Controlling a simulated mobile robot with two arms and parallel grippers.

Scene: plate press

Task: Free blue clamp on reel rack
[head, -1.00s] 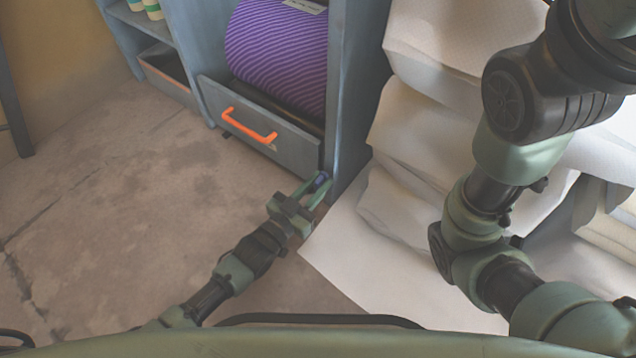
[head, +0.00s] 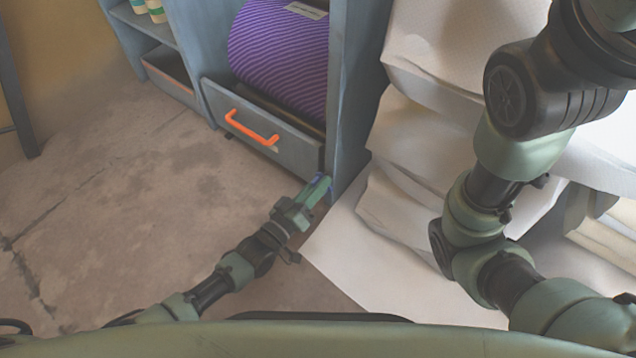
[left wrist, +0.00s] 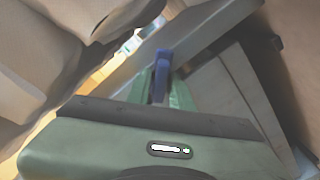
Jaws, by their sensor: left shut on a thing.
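The blue clamp (left wrist: 162,72) sits at the lower front corner of the grey-blue reel rack (head: 345,110). In the left wrist view it lies between the two green fingers of my left gripper (left wrist: 160,92). In the head view my left gripper (head: 318,188) is at the foot of the rack's right post, shut on the clamp, and mostly hides it. My right arm crosses the right side of the head view, but its gripper is out of the picture.
A purple striped reel (head: 280,50) sits in the rack above a drawer front with an orange handle (head: 250,128). White stacked material (head: 420,160) stands close on the right, with a white sheet (head: 365,250) on the floor. The concrete floor (head: 120,200) at left is clear.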

